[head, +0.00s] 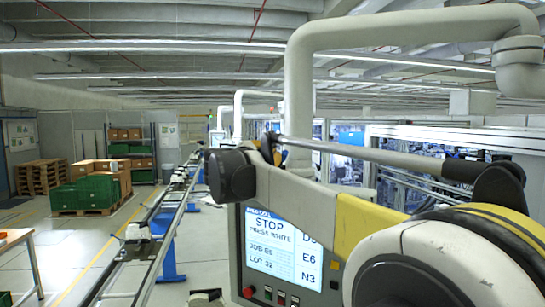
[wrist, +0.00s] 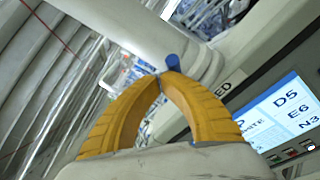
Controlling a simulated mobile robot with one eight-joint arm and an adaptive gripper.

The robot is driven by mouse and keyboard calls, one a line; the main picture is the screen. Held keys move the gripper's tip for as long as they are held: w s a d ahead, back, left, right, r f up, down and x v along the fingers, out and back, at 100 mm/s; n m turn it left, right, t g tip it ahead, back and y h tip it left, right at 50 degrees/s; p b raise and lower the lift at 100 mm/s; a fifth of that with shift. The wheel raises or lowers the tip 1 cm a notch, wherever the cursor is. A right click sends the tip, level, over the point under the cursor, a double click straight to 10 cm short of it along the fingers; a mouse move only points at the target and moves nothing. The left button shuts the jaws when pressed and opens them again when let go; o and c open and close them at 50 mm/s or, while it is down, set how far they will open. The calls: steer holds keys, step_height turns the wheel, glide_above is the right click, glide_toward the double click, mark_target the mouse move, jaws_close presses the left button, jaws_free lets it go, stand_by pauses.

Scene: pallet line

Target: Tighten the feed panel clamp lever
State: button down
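My gripper (wrist: 160,76) shows in the wrist view, with two curved yellow fingers whose tips come together. A small blue lever (wrist: 173,62), which looks like the clamp lever, sticks out just beyond the fingertips. Its lower end appears pinched between them, though the contact is small and partly hidden. Behind it is a thick pale pipe-like body (wrist: 120,30) and a grey panel. In the head view my arm crosses the foreground, and neither the gripper tips nor the lever can be made out.
A control screen (head: 283,248) reading "STOP PRESS WHITE" stands behind my arm, with buttons below it. A large pale pipe (head: 298,90) arches overhead. A conveyor (head: 165,225) runs along the left.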

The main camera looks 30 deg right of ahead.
steer(key=shift+w+d+r, duration=0.1)
steer(key=shift+w+r, duration=0.2)
steer(key=shift+r, duration=0.05)
stand_by(1.6)
